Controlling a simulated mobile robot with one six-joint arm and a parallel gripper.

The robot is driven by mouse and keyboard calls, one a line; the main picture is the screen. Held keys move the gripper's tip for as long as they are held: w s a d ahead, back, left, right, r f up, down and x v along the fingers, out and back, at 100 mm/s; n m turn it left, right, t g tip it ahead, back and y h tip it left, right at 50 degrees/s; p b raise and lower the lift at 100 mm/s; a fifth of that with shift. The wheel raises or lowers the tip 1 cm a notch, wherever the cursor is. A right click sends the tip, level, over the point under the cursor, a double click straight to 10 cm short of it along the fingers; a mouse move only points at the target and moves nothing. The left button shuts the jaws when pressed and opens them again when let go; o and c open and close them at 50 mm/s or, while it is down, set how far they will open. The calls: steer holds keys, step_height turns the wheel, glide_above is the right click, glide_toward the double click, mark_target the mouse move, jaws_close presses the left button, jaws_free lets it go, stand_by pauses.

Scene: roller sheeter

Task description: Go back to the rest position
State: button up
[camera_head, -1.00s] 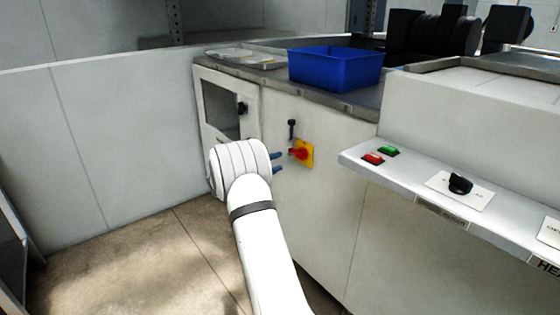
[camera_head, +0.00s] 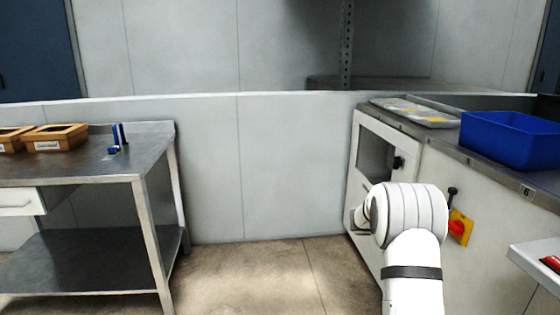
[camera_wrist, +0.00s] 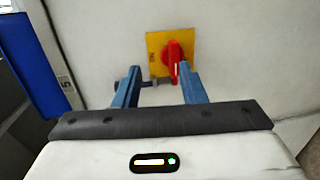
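My gripper (camera_wrist: 158,70) shows in the wrist view with its two blue fingers spread apart and nothing held between them. Beyond the fingertips is a red rotary switch (camera_wrist: 174,60) on a yellow plate, on the pale machine front. I cannot tell how far the fingertips are from it. In the head view the red switch (camera_head: 457,228) sits just right of my white arm, and my gripper's fingers are hidden behind the arm.
A blue bin (camera_head: 510,140) stands on the machine's counter at right, with a flat tray (camera_head: 413,112) behind it. A steel workbench (camera_head: 90,165) holding wooden boxes (camera_head: 55,138) stands at left. Floor (camera_head: 265,272) between bench and machine is clear.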

steer(key=s+a+r+y+p, duration=0.7)
steer(key=s+a+r+p, duration=0.45)
steer(key=s+r, duration=0.45)
steer(key=s+a+r+t+y+p, duration=0.1)
steer(key=s+a+r+y+p, duration=0.3)
steer(key=s+a, duration=0.5)
steer(key=s+a+r+t+y+p, duration=0.1)
steer(key=s+a+r+y+p, duration=0.4)
steer(key=s+a+p, duration=0.3)
steer(key=s+a+r, duration=0.1)
steer(key=a, duration=0.2)
steer(key=shift+s+a+m, duration=0.15)
steer(key=shift+s+m, duration=0.15)
steer(key=shift+r, duration=0.1)
